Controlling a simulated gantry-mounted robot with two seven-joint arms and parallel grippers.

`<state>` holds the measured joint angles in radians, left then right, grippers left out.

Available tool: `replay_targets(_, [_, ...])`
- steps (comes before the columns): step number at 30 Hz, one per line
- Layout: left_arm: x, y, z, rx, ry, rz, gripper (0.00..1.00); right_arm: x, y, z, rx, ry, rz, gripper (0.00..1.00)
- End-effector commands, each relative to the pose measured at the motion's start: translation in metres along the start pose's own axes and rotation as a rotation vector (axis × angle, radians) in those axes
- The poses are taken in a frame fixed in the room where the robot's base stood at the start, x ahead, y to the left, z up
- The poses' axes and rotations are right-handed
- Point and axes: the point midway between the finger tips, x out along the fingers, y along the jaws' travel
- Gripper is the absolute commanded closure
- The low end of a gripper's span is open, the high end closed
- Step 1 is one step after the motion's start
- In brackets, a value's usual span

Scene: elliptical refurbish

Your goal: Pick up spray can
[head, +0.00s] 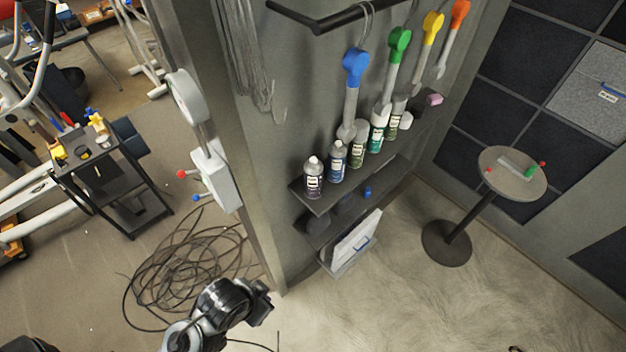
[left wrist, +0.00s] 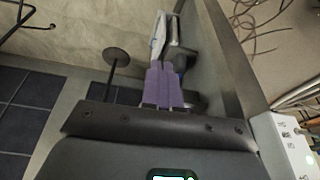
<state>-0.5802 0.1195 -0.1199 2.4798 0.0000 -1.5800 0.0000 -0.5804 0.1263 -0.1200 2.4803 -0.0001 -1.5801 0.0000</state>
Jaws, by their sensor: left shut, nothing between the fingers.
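Several capped bottles or cans stand upright in a row on the upper wall shelf (head: 322,205) in the head view. The nearest is a dark purple one (head: 313,182); beside it are a blue one (head: 336,163) and a green one (head: 377,135). I cannot tell which is the spray can. My left gripper (head: 266,291) is at the bottom of the head view, low and in front of the shelf unit, apart from the cans. In the left wrist view its purple fingers (left wrist: 163,86) are together and empty. My right gripper is not in view.
A lower shelf holds a white box (head: 356,241). Brushes hang above the cans, including a blue-headed one (head: 355,65). A round table (head: 500,165) stands right. Coiled cable (head: 185,270) lies on the floor left of the partition. A black cart (head: 105,185) stands farther left.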

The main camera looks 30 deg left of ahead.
Motion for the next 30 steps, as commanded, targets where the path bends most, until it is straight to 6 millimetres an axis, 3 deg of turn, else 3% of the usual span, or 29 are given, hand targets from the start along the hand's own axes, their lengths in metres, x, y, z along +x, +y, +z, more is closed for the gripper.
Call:
replay_targets(5, [-0.0001,0.0000,-0.0002,0.000,0.000,0.000,0.98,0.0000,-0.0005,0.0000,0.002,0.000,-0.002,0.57])
replay_targets(24, [-0.0002,0.0000,-0.0003,0.000,0.001,0.000,0.01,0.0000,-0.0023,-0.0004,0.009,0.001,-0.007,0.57])
replay_targets(30, [-0.0002,0.0000,-0.0003,0.000,0.001,0.000,0.01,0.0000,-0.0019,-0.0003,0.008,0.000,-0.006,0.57])
